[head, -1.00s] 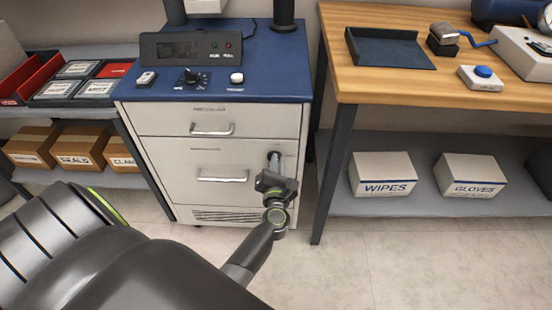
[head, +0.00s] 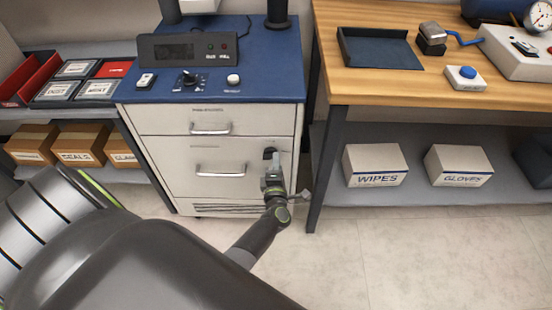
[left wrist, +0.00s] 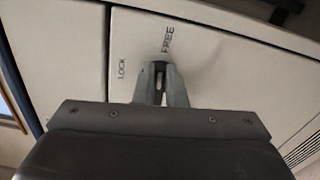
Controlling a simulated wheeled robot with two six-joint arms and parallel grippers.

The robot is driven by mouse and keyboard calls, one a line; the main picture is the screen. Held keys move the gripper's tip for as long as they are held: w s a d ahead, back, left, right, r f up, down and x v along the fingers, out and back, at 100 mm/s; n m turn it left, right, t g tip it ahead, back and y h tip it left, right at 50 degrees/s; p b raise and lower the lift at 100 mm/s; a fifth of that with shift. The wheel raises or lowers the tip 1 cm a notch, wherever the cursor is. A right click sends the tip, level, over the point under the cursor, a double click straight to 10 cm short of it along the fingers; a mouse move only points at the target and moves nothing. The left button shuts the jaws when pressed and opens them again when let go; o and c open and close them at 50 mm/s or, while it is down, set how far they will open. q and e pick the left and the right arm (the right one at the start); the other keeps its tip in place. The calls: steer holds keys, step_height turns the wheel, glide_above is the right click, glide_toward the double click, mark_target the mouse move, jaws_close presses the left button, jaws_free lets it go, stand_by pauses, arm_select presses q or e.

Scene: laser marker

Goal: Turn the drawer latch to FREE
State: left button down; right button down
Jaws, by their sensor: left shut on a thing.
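The drawer latch (head: 269,153) is a small dark part at the upper right of the cabinet's lower drawer front (head: 170,172). My left gripper (head: 275,158) is shut on it, reaching up from below. In the left wrist view the gripper's fingers (left wrist: 160,82) close around a narrow dark piece, mostly hidden between them. The word FREE (left wrist: 167,40) stands just above the fingertips there, and LOCK (left wrist: 121,68) stands to their left. The latch's exact angle is hard to tell. My right gripper is not in view.
The lower drawer's handle (head: 221,172) is left of my gripper, and the upper drawer's handle (head: 211,130) is above that. A table leg (head: 325,170) stands close on the right. A box of wipes (head: 375,160) sits on the lower shelf. The floor in front is clear.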

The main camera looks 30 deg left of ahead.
arm_select(q)
steer(key=shift+f+m, duration=0.1)
steer(key=shift+m, duration=0.7)
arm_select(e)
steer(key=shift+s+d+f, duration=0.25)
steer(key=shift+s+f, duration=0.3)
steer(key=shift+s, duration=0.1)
arm_select(q)
steer(key=c, duration=1.5)
jaws_free()
steer(key=shift+d, duration=0.1)
